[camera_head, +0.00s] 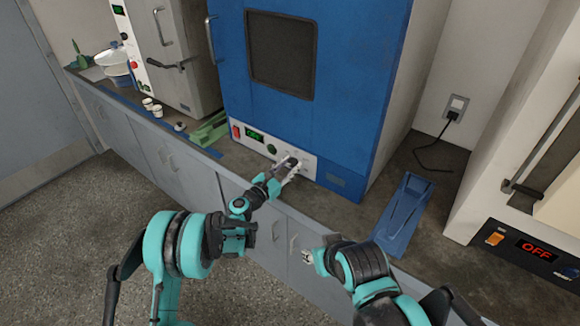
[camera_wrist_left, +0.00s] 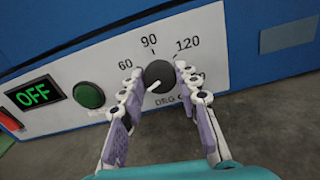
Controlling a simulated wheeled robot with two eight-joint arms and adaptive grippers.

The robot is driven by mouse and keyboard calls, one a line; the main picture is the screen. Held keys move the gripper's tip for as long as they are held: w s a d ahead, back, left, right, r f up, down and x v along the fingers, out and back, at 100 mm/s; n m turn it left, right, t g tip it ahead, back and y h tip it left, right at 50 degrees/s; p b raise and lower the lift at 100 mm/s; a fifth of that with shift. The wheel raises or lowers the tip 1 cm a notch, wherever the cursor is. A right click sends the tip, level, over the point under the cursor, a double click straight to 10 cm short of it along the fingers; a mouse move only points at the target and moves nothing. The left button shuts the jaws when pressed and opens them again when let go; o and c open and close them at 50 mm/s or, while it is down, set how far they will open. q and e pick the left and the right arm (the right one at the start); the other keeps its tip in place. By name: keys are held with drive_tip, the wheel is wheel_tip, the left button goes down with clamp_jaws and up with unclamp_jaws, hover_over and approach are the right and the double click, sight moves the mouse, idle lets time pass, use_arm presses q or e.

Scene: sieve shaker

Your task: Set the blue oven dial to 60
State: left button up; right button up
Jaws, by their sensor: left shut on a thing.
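The blue oven (camera_head: 300,75) stands on the bench in the head view, with a white control panel (camera_head: 240,142) along its bottom. In the left wrist view its dark round dial (camera_wrist_left: 160,76) sits among the labels 60, 90 and 120, and others are partly hidden. The dial's white pointer is toward the lower left, below the 60 label. My left gripper (camera_head: 291,166) is at the panel with its fingers (camera_wrist_left: 157,80) on either side of the dial, shut on it. My right gripper (camera_head: 307,256) is low in front of the cabinets, away from the oven; its fingers are unclear.
A green display (camera_wrist_left: 34,94) reads OFF, beside a green button (camera_wrist_left: 89,95) and a red switch (camera_head: 236,131). A blue tray (camera_head: 404,215) lies right of the oven. Another appliance with an orange OFF display (camera_head: 536,250) stands at the far right. Green blocks (camera_head: 209,132) lie left.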

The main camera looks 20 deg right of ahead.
use_arm(q)
drive_tip(key=m, duration=0.5)
drive_tip(key=shift+b, duration=0.3)
drive_tip(key=m, duration=0.5)
drive_tip(key=shift+m, duration=0.4)
drive_tip(key=o, duration=1.2)
drive_tip(key=shift+c, duration=0.2)
drive_tip(key=shift+a, duration=0.1)
drive_tip(key=v, duration=1.1)
drive_tip(key=shift+s+a, duration=0.25)
drive_tip(key=shift+s, duration=0.1)
